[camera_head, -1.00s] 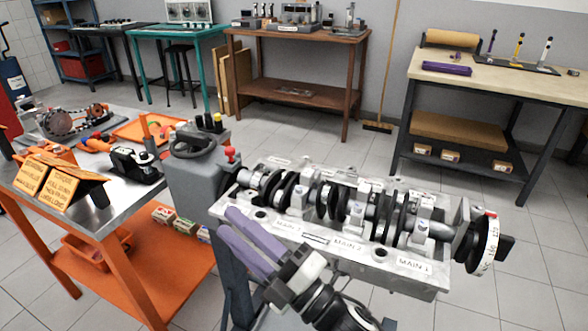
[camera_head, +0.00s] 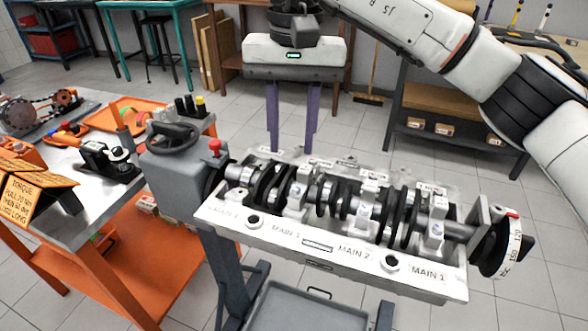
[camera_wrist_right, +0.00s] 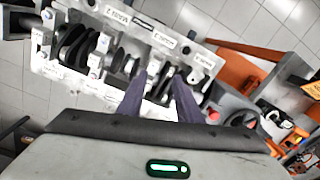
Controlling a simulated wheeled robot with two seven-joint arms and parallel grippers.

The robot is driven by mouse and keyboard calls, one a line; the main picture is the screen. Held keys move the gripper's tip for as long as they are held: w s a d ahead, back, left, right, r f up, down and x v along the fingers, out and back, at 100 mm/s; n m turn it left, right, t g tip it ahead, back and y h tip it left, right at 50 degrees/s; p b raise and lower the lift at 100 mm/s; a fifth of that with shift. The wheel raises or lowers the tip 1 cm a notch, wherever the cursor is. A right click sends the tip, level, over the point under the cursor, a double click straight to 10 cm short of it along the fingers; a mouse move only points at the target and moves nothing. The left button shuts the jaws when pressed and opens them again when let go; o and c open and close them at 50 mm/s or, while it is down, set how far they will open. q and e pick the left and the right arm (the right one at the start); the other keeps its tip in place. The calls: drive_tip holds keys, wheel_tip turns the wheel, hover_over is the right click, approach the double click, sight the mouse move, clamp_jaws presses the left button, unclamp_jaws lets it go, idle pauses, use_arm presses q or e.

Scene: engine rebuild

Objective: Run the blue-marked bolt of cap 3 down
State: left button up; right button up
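The engine block (camera_head: 330,245) carries a black and grey crankshaft held by pale main caps, with labels MAIN 1 to MAIN 3 legible along its front. Cap 3 (camera_head: 297,196) stands behind the MAIN 3 label. Small bluish spots show on the caps, but I cannot tell which bolt of cap 3 is blue-marked. My right gripper (camera_head: 292,150) points down at the block's far side, its purple fingers apart with nothing visible between them. In the right wrist view, the open fingers (camera_wrist_right: 161,78) overlap the crankshaft and block (camera_wrist_right: 205,75). My left gripper is not in view.
A grey handwheel unit (camera_head: 180,170) adjoins the block's left end, and a degree wheel (camera_head: 497,245) its right end. An orange-framed bench (camera_head: 70,225) with tools stands left. A grey tray (camera_head: 310,308) is below. The space before the block is clear.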

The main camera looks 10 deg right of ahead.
sight(297, 187)
drive_tip(key=f, duration=0.6)
drive_tip(key=d+f, duration=0.1)
drive_tip(key=f, duration=0.2)
drive_tip(key=shift+w+f, duration=0.1)
drive_tip(key=shift+f, duration=0.2)
clamp_jaws()
